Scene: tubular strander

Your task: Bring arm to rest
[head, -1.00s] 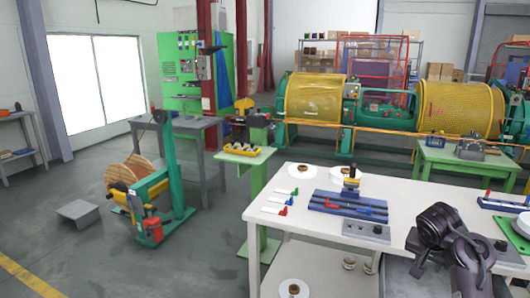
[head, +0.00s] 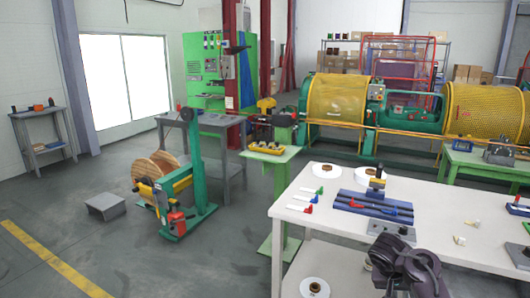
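A dark grey arm of mine (head: 405,268) shows at the lower right of the head view, in front of the white table (head: 340,232). Only rounded arm links show, and I cannot make out any gripper fingers on it. My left gripper is not in view. On the table are a blue fixture (head: 374,207) with dark rods, a grey control box (head: 391,232) partly behind the arm, white reels (head: 326,170), and small markers with coloured ends (head: 300,208). I see nothing held.
A green stand (head: 270,154) with a yellow tray is left of the table. A wooden cable reel (head: 158,170) on a green payoff frame and a grey step (head: 105,206) stand on the floor. Yellow-caged strander drums (head: 338,100) are behind. The floor at lower left is clear.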

